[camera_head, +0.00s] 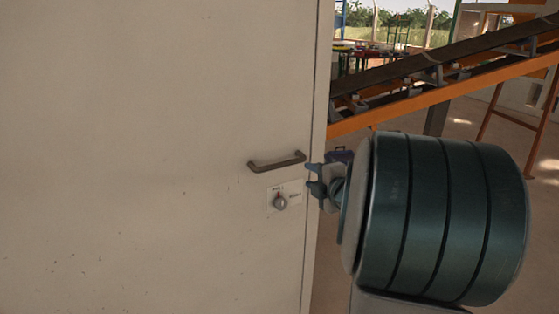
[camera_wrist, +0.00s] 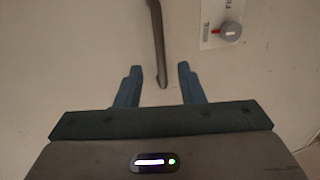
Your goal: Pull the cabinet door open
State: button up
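The cabinet door (camera_head: 150,150) is a large pale beige panel filling the left of the head view, and it looks shut. Its dark bar handle (camera_head: 277,163) lies nearly level near the door's right edge. My gripper (camera_head: 311,180) is just right of the handle's right end, with its fingers pointing left. In the wrist view the handle (camera_wrist: 157,45) runs down from the top edge, and its lower end lies between the two open fingers (camera_wrist: 160,80). The fingers appear apart from the handle, one on each side. Whether they touch it cannot be told.
A round grey knob (camera_head: 280,203) with a red mark sits on a white label plate below the handle; the knob also shows in the wrist view (camera_wrist: 230,32). A conveyor with an orange frame (camera_head: 440,95) stands behind at the right. Floor shows beneath it.

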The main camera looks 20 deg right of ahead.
aim_at(289, 164)
jog(key=p+x, duration=0.3)
jog(key=x, duration=1.1)
jog(key=shift+a+r, duration=0.1)
jog(key=shift+a, duration=0.05)
jog(key=shift+s, duration=0.1)
jog(key=shift+c, duration=0.3)
